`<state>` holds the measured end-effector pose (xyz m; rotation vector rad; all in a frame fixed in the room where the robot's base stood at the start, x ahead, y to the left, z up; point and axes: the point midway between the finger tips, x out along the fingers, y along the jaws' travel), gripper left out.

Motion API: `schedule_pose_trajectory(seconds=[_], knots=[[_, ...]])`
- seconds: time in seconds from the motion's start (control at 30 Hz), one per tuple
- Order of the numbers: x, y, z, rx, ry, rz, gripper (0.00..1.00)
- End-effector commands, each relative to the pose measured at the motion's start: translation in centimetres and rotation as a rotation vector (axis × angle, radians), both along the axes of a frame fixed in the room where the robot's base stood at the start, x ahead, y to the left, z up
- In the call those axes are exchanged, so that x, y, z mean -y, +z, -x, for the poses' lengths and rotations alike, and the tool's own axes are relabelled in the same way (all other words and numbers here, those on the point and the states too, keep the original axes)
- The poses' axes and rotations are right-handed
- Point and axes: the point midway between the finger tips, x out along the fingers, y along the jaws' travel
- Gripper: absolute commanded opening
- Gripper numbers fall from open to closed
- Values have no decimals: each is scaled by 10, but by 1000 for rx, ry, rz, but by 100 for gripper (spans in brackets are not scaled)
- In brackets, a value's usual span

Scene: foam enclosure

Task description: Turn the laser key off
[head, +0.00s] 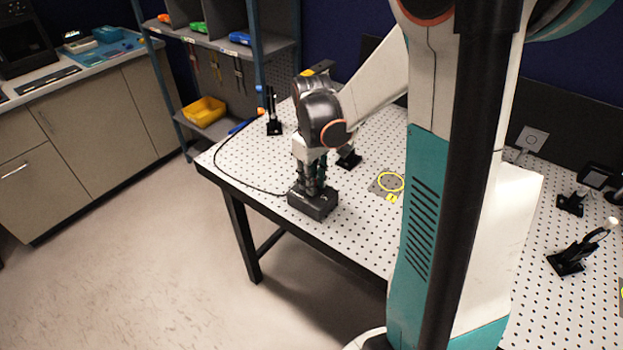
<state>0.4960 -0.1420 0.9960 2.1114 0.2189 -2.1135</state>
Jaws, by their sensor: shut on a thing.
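A small black box (312,204), which looks like the laser's key box, sits near the front edge of the perforated table. A black cable runs from it. My gripper (314,186) points straight down onto the top of this box, its dark fingers closed there. The key itself is hidden between or behind the fingers, so I cannot see which way it is turned.
The perforated optical table (248,163) carries black post mounts (273,112) behind my gripper and another mount (567,258) at the right. A yellow ring (391,182) marks a plate right of the box. A shelf with a yellow bin (204,110) stands behind. The floor at left is clear.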

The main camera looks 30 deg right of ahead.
Motion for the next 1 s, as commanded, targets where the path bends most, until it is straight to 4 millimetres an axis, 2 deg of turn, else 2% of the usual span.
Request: schedule_pose_trajectory(seconds=[0.33,0.87,0.9,0.97,1.0], knots=[[2,0,0,-1,133,5,0],[3,0,0,0,155,6,0],[3,0,0,0,155,6,28],[3,0,-1,0,155,6,41],[3,0,-1,0,155,6,45]])
